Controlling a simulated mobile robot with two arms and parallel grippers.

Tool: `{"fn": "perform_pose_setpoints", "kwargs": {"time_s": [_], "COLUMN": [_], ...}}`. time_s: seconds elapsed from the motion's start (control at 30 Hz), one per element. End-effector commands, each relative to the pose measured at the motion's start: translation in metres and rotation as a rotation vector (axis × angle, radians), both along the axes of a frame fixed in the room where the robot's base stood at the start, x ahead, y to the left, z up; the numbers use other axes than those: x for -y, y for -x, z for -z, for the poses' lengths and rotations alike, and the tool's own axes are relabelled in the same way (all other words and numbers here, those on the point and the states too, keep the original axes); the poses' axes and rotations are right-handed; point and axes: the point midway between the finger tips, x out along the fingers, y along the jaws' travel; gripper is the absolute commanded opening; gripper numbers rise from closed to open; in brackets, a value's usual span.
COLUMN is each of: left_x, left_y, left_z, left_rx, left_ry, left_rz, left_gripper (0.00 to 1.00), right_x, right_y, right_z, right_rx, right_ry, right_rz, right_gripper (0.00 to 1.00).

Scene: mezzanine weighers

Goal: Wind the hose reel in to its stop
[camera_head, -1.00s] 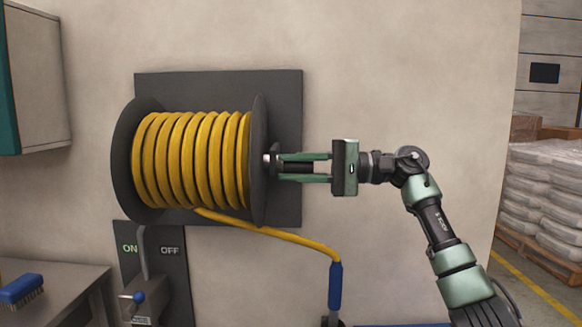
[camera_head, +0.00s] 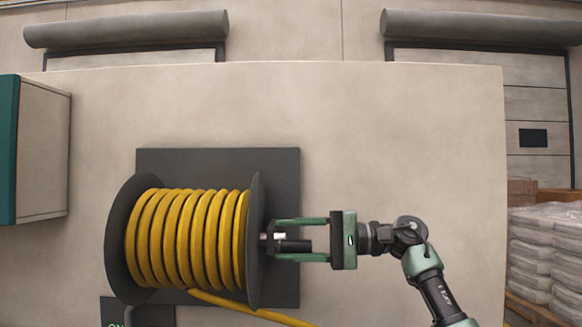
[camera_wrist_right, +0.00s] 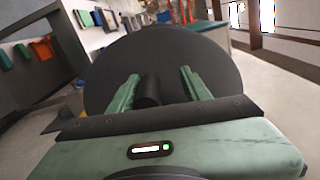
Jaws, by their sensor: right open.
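The hose reel (camera_head: 257,215) is mounted on a dark wall plate (camera_head: 285,175), with yellow hose (camera_head: 188,238) wound around its drum between two dark discs. The hose's free end leaves the drum at the bottom and runs down to the right. My right gripper (camera_head: 280,240) is open, with one finger above and one below the handle. In the right wrist view the handle (camera_wrist_right: 148,92) lies between the two green fingers, nearer the left one, facing the dark disc (camera_wrist_right: 165,60). My left gripper is not in view.
A teal-edged cabinet (camera_head: 40,150) hangs on the wall at the left. An ON/OFF panel (camera_head: 110,312) shows partly below the reel. Wrapped sacks (camera_head: 545,250) stand at the far right. The wall right of the reel is clear.

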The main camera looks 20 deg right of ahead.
Motion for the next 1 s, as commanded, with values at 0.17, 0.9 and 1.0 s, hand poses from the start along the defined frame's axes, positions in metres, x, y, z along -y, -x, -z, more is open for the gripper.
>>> {"fn": "perform_pose_setpoints", "kwargs": {"time_s": [0.17, 0.9, 1.0], "left_x": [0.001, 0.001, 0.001], "left_y": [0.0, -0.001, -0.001], "left_z": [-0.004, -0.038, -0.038], "left_rx": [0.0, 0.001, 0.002], "left_ry": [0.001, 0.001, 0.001], "left_rz": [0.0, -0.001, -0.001], "left_gripper": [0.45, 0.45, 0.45], "right_x": [0.0, 0.001, 0.001], "right_y": [0.001, -0.001, -0.001], "right_z": [-0.049, -0.181, -0.182], "right_rx": [0.01, 0.001, 0.001], "right_ry": [-0.005, -0.003, -0.003], "right_rz": [0.0, 0.0, 0.001], "right_gripper": [0.45, 0.45, 0.45]}}
